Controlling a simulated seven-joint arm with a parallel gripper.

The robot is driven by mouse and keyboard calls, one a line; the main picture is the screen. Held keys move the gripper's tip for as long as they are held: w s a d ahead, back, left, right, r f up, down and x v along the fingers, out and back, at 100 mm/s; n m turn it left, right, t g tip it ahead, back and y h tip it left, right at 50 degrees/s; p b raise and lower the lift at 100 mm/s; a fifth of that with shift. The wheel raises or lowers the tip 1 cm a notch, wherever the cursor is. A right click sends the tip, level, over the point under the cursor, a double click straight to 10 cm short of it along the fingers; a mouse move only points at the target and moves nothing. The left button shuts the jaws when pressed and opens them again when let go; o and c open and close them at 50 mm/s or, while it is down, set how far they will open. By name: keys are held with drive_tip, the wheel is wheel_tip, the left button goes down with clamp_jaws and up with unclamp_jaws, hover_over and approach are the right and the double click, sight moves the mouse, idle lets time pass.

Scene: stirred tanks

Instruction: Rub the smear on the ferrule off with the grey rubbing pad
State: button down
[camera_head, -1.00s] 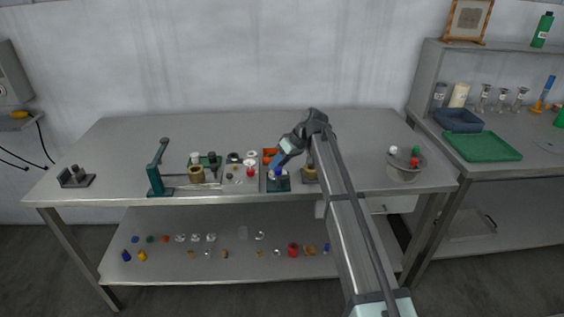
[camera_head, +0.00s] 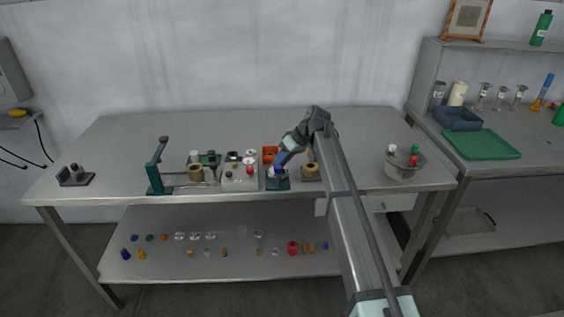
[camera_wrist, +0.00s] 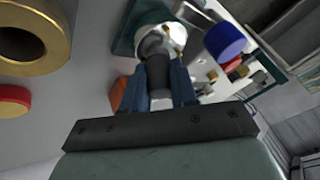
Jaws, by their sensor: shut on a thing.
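My gripper (camera_wrist: 162,88), with blue fingers, is shut on a dark grey round piece (camera_wrist: 155,62), which I take for the rubbing pad. The pad's far end is at a shiny silver piece (camera_wrist: 172,36), apparently the ferrule, on a dark green base (camera_wrist: 128,38). Whether they touch is not clear. In the head view my gripper (camera_head: 279,162) is just above that green base (camera_head: 278,185). The ferrule is partly hidden by the pad and fingers. I cannot make out the smear.
A blue cylinder (camera_wrist: 224,40) is close right of the ferrule in the wrist view. A brass ring (camera_wrist: 64,20) and an orange box (camera_wrist: 119,92) are to the left. A green lever stand (camera_head: 156,170) and a steel bowl (camera_head: 402,170) share the bench. The bench's back is clear.

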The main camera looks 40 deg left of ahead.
drive_tip(key=shift+s+a, duration=0.6)
drive_tip(key=shift+s, duration=0.05)
drive_tip(key=shift+s+d+r, duration=0.1)
drive_tip(key=shift+s+d, duration=0.3)
drive_tip(key=shift+s, duration=0.2)
drive_tip(key=shift+w+d, duration=0.35)
drive_tip(key=shift+d, duration=0.1)
drive_tip(key=shift+w+a, duration=0.3)
drive_tip(key=shift+w, duration=0.1)
drive_tip(key=shift+r, duration=2.95)
